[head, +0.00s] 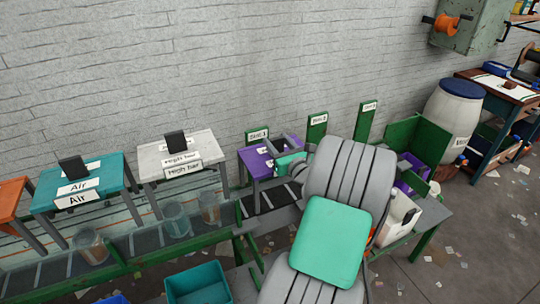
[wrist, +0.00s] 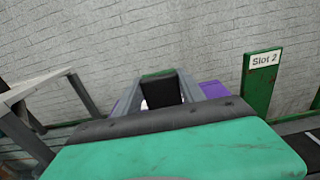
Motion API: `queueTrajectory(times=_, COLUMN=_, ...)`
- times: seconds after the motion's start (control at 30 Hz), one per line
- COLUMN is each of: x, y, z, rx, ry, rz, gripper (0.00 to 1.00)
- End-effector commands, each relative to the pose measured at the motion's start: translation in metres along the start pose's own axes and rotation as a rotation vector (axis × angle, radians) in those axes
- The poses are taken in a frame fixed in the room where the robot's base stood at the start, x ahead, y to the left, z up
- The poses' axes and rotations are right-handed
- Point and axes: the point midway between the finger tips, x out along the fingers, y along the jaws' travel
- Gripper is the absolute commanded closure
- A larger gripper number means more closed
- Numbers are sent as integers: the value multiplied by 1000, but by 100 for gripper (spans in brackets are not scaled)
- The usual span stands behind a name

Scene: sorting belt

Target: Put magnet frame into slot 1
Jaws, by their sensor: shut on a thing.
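The purple frame (head: 256,160), with white labels too small to read and grey legs, is upright in front of the green Slot 1 post (head: 257,134) in the head view. My gripper (head: 281,146) is shut on the dark block on top of this frame. In the wrist view my gripper's grey fingers (wrist: 160,88) close around the dark block, and purple (wrist: 214,89) shows beside them. My arm hides the frame's right part. I cannot tell whether its legs rest on the belt.
The white frame (head: 182,154), teal frame (head: 80,183) and orange frame (head: 12,206) stand to the left. Clear cups (head: 175,220) stand on the belt (head: 140,243). Slot 2 post (head: 317,128) is close on the right. A teal bin (head: 198,286) is below.

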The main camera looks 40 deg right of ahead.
Motion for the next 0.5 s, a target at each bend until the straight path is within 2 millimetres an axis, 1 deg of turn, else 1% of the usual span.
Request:
queueTrajectory(times=0.03, x=7, y=5, z=-7, rx=-1, ry=-3, rz=4, gripper=100)
queueTrajectory(times=0.1, x=13, y=8, z=-14, rx=-2, ry=-4, rz=2, gripper=100)
queueTrajectory(times=0.23, x=20, y=11, z=-24, rx=-3, ry=-6, rz=1, gripper=100)
queueTrajectory(times=0.3, x=24, y=15, z=-33, rx=-2, ry=-4, rz=1, gripper=100)
queueTrajectory(times=0.4, x=23, y=13, z=-52, rx=1, ry=-3, rz=-1, gripper=100)
queueTrajectory(times=0.43, x=23, y=13, z=-57, rx=0, ry=-3, rz=-1, gripper=100)
queueTrajectory(times=0.5, x=23, y=13, z=-59, rx=-3, ry=-6, rz=-1, gripper=100)
